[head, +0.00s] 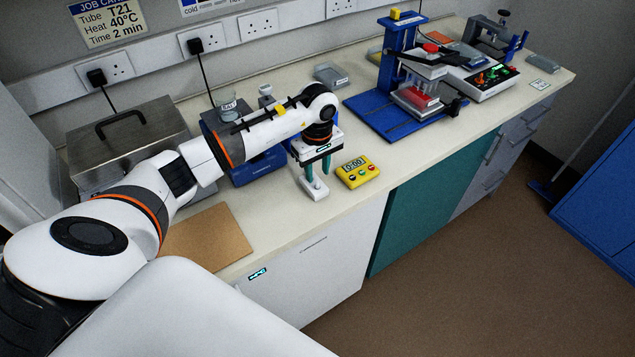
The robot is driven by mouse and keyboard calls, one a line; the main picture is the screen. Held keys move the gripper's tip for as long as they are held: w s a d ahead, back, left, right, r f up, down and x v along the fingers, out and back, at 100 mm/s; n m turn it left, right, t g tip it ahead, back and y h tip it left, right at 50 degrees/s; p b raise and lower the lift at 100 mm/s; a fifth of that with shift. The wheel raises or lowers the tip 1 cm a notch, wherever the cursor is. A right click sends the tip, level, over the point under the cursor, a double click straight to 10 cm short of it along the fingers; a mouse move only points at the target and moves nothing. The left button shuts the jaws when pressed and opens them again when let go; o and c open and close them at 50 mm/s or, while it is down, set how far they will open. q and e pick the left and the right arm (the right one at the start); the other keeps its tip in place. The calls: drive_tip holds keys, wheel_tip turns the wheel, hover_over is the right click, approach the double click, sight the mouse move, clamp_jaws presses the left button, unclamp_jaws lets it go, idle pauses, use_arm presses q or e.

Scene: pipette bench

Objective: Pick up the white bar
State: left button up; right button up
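A small white bar (315,191) lies on the bench top, left of the yellow timer. My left gripper (317,172) is above it, pointing down, with two dark green fingers visibly apart. The fingertips reach down close to the bar and partly cover it. I cannot tell whether they touch it. My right gripper is out of the picture.
A yellow timer (358,171) stands just right of the bar. A blue device (257,168) and a metal lidded box (128,146) are to the left, a brown board (207,238) in front. A blue-framed press (395,62) stands further right. The bench's front edge is close.

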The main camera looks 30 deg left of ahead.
sight(318, 182)
use_arm(q)
drive_tip(key=shift+f+p, duration=0.65)
drive_tip(key=shift+f, duration=1.25)
clamp_jaws()
